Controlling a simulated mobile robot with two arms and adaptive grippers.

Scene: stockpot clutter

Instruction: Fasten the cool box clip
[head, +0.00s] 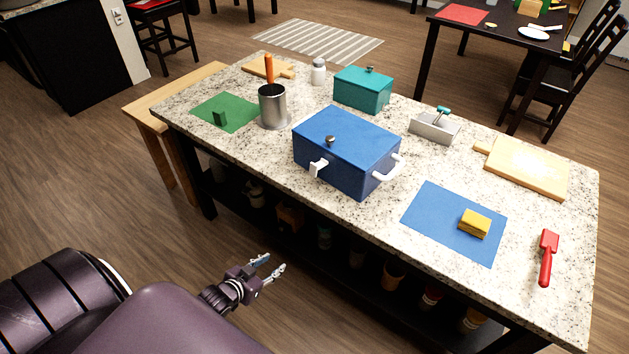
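The blue cool box (345,150) stands near the middle of the stone-topped counter with its lid down. A dark round knob sits on the lid. A white clip (318,167) is on the front face near the lid's edge; I cannot tell from here whether it is latched. A white handle (387,169) is on the box's right end. My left gripper (271,269) is in front of the counter, below and to the left of the box, well apart from it. Its fingers are spread with nothing between them. My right gripper is not in view.
On the counter (368,215) are a metal pot (273,108), a teal box (363,90), a grey tray (435,128), a yellow sponge (474,223) on a blue mat (430,215), a red tool (547,258) and a cutting board (527,168). Counter space before the box is narrow.

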